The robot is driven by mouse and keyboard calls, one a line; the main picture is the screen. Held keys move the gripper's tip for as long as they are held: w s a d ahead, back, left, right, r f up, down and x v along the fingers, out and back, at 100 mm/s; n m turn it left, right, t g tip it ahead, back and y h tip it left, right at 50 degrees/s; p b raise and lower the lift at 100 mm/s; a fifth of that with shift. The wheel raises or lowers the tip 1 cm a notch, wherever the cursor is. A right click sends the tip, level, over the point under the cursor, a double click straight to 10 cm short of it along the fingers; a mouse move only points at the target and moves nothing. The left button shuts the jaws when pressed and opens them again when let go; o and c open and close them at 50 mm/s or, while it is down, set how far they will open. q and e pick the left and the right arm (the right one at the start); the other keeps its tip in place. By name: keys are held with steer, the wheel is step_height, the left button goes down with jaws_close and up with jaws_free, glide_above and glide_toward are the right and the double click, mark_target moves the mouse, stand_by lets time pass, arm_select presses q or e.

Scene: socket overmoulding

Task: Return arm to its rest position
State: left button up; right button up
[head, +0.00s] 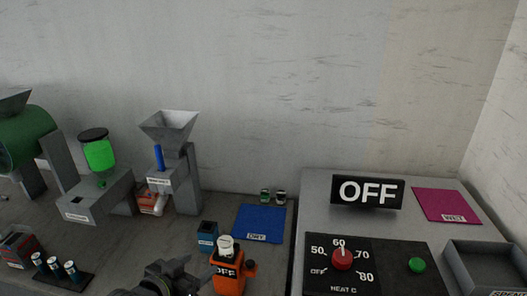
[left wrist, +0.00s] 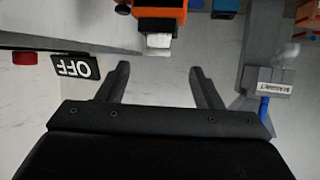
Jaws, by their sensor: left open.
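My left gripper (head: 168,280) shows at the bottom edge of the head view, left of the orange device (head: 229,273) marked OFF. In the left wrist view its two dark fingers (left wrist: 160,82) stand apart with nothing between them. The orange device (left wrist: 160,13) with its white top is beyond the fingertips there, apart from them. Most of the left arm is out of the frame. My right gripper is in neither view.
A blue DRY mat (head: 262,222) and a blue container (head: 207,237) are near the orange device. A grey hopper machine (head: 170,125) stands behind. Right are an OFF sign (head: 367,192), a red-knob heat panel (head: 343,279), a magenta WET mat (head: 447,204) and a grey tray (head: 458,269).

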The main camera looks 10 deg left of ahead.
arm_select(q)
steer(key=s+a+f+n+g+y, duration=0.1)
steer(key=s+a+f+g+y, duration=0.2)
steer(key=s, duration=0.6)
steer(key=s+a+f+n+g+y, duration=0.1)
steer(key=s+a+f+n+g, duration=0.15)
steer(key=s+f, duration=0.45)
steer(key=s+a+f+n+g+y, duration=0.1)
steer(key=s+a+f+g+y, duration=0.2)
steer(key=s, duration=0.7)
step_height(320, 180, down, 25)
steer(key=a+g+h+b, duration=0.1)
steer(key=a+g, duration=0.1)
steer(key=s+d+f+b, duration=0.1)
steer(key=s+f, duration=1.4)
steer(key=f, duration=0.2)
steer(key=shift+d+f+g+h, duration=0.15)
steer(key=shift+f+g+h, duration=0.15)
steer(key=shift+g+h, duration=0.1)
